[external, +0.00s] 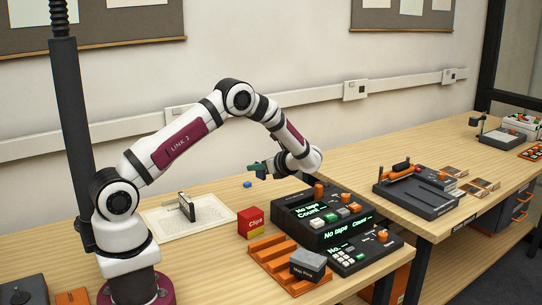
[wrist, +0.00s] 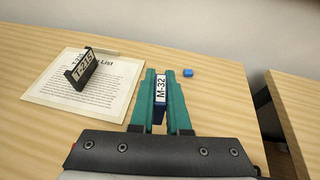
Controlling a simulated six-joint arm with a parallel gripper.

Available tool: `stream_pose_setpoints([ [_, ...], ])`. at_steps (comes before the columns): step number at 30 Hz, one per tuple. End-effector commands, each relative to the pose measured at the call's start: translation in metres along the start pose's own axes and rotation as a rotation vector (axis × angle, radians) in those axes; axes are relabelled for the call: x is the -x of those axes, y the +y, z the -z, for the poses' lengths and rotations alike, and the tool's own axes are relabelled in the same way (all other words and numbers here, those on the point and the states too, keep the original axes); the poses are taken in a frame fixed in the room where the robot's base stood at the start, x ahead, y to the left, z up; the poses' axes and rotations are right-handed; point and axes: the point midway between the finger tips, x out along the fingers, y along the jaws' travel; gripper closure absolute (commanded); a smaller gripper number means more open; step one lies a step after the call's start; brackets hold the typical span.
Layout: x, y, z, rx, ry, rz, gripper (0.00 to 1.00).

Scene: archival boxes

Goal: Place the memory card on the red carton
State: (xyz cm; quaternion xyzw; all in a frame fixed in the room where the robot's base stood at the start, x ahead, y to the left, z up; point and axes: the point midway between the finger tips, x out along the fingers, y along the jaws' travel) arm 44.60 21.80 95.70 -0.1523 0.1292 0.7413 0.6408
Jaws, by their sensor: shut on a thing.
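My gripper (wrist: 160,84) has teal fingers shut on a blue piece with a white label reading M-32, the memory card (wrist: 160,88). In the external view my gripper (external: 255,167) is in the air above the left table, and the held card (external: 261,174) shows small and dark below the fingers. The red carton (external: 251,223), marked Clips, stands on the table in front of and below my gripper. Its top is bare. The carton is out of the wrist view.
A small blue block (wrist: 188,72) lies on the table near my gripper. A labelled stand (wrist: 82,70) sits on a printed sheet (wrist: 50,92). A black console (external: 318,212) is right of the carton, and an orange rack (external: 270,258) is in front. A gap separates the tables.

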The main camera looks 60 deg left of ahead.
Motion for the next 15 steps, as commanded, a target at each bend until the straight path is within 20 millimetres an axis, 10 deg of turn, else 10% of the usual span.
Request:
stream_pose_setpoints([
  [9, 0.146, 0.079, 0.013, -0.046, 0.004, 0.103, 1.00],
  [15, 0.177, 0.118, 0.012, -0.063, -0.009, 0.133, 1.00],
])
